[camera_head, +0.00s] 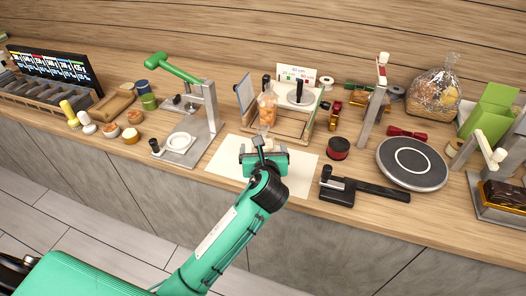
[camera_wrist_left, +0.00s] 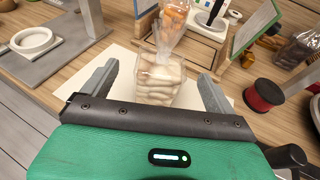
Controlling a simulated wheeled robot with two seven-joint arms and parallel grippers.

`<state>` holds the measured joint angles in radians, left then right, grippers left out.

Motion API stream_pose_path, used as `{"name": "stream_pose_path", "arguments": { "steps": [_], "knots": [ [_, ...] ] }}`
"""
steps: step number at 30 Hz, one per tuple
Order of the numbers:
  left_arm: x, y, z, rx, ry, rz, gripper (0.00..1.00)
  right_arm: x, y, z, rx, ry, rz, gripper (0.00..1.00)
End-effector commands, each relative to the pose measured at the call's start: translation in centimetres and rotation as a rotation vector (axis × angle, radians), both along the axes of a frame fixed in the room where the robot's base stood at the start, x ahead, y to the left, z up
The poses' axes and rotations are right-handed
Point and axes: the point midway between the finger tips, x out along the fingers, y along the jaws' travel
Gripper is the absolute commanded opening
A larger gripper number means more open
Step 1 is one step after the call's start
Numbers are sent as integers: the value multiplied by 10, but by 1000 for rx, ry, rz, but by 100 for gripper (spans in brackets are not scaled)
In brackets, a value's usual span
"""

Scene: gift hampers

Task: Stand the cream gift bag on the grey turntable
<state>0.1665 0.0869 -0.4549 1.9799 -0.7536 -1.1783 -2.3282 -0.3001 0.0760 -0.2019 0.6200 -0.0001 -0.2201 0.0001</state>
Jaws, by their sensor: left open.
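The cream gift bag (camera_wrist_left: 158,82) is a clear bag filled with cream-coloured pieces. It stands on a white mat (camera_head: 309,160) in the left wrist view; in the head view my gripper hides most of it. My left gripper (camera_wrist_left: 160,85) is open, with one finger on each side of the bag and visible gaps between. It also shows in the head view (camera_head: 263,158), low over the mat. The grey turntable (camera_head: 410,165), a round disc with a pale ring, is empty at the right. My right gripper is not in view.
Between mat and turntable are a red-and-black spool (camera_head: 338,149) and a black tool (camera_head: 365,188). An orange-filled bag (camera_head: 267,106) and a wooden stand are behind the mat. A grey press (camera_head: 190,140) stands left, and a green box (camera_head: 489,112) stands right.

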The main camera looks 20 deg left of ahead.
Motion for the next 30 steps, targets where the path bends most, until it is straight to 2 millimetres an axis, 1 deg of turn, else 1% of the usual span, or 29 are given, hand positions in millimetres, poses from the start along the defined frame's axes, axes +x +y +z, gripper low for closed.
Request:
{"name": "stream_pose_path", "arguments": {
  "steps": [5,10,13,16,22,23,24,26,30],
  "knots": [
    [12,4,-4,-1,2,1,91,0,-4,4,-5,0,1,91],
    [34,10,-14,-1,1,2,91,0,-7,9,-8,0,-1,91],
    [44,14,-18,0,2,1,91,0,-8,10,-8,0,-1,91],
    [48,16,-20,-2,2,0,91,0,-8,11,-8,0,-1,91],
    [48,16,-20,-2,2,0,91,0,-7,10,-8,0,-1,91],
    [48,16,-20,-2,2,0,87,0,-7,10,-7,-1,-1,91],
    [48,16,-20,-2,2,0,79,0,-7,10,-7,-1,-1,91],
    [48,16,-20,-2,2,0,67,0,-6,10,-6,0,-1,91],
    [48,16,-20,-2,2,0,40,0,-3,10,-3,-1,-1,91]
  ]
}}
